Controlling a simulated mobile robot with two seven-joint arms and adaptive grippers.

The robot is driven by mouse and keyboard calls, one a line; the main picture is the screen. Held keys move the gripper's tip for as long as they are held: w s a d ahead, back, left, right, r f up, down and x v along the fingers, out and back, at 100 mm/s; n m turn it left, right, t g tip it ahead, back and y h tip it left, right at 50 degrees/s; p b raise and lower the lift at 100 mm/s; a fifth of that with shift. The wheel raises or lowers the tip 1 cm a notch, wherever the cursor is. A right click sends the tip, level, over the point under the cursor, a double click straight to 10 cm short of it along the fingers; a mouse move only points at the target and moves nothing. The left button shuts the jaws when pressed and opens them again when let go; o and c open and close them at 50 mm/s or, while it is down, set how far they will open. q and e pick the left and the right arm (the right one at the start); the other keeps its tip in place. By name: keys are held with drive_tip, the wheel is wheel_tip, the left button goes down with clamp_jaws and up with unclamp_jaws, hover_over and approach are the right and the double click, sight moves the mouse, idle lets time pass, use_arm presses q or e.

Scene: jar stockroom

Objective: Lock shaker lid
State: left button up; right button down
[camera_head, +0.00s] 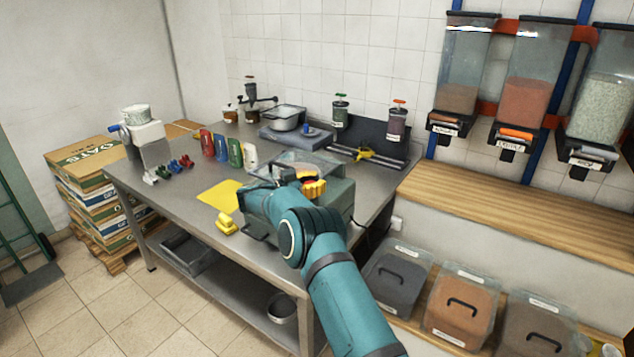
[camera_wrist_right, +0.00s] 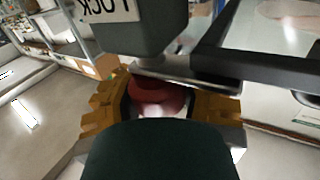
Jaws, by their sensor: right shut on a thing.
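The shaker is a grey-green machine (camera_head: 343,203) at the near right end of the steel table, with a clear lid (camera_head: 310,158) on top. In the right wrist view a dark-framed clear panel (camera_wrist_right: 285,60) is at the right, beside a grey block with a label reading LOCK (camera_wrist_right: 105,8). Under that block is a red knob (camera_wrist_right: 155,90). My right gripper (camera_head: 314,188), with yellow fingers, is at the shaker's front by the lid edge. The wrist view shows its fingers (camera_wrist_right: 158,108) shut around the red knob. The knob's lower part is hidden by the gripper. My left gripper is not in view.
A yellow mat (camera_head: 220,196) and a small yellow object (camera_head: 227,224) lie left of the shaker. Dispensers (camera_head: 525,90) hang at right above a wooden counter (camera_head: 500,205).

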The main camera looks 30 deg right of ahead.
drive_tip(key=shift+a+f, duration=0.2)
idle(0.3)
drive_tip(key=shift+c, duration=2.3)
unclamp_jaws()
drive_tip(key=shift+w+a+r, duration=0.1)
drive_tip(key=shift+a+r, duration=0.05)
drive_tip(key=shift+d, duration=0.2)
drive_tip(key=w+a, duration=0.1)
drive_tip(key=a, duration=1.1)
drive_tip(key=shift+w, duration=0.3)
